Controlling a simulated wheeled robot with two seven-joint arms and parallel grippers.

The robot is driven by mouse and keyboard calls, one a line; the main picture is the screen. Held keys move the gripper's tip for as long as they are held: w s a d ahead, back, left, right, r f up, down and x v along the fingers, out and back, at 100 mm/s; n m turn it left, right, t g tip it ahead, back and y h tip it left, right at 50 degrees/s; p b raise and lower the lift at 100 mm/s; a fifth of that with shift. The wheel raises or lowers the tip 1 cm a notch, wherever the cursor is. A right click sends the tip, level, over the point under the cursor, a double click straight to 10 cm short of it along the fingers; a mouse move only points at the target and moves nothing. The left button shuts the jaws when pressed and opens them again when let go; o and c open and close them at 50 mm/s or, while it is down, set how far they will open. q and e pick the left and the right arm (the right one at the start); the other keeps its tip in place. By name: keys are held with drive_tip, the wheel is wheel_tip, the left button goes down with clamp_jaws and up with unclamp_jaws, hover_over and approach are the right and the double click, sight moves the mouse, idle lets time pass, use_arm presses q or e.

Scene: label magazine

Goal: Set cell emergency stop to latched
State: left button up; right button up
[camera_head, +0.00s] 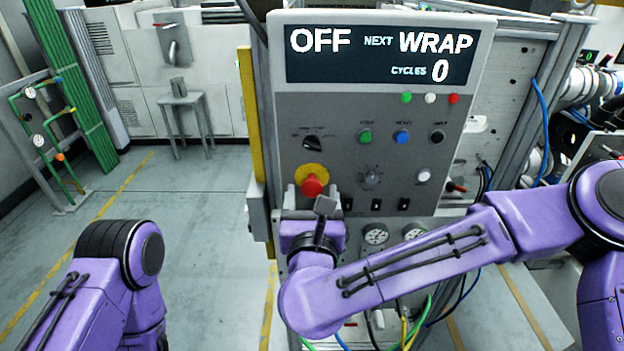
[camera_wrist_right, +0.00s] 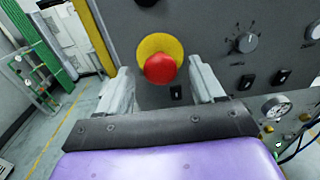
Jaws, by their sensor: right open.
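The emergency stop is a red mushroom button (camera_head: 312,186) on a yellow round plate (camera_head: 308,172), low on the left of the grey control panel. It also shows in the right wrist view (camera_wrist_right: 160,68), where the red cap stands between and beyond the two fingers. My right gripper (camera_head: 312,200) is open just below and in front of the button. In the right wrist view my right gripper (camera_wrist_right: 163,90) has its fingers apart, with nothing held. I cannot tell whether the fingers touch the panel. My left arm shows at lower left, but its gripper is not visible.
The panel display (camera_head: 380,55) reads OFF, NEXT WRAP, CYCLES 0. A black selector (camera_head: 312,143), green button (camera_head: 365,136), blue button (camera_head: 402,137) and grey dial (camera_head: 370,177) sit around the stop. Gauges (camera_head: 375,235) are below. Open floor lies left of the panel.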

drive_tip(key=shift+w+r, duration=0.1)
drive_tip(key=shift+w, duration=0.8)
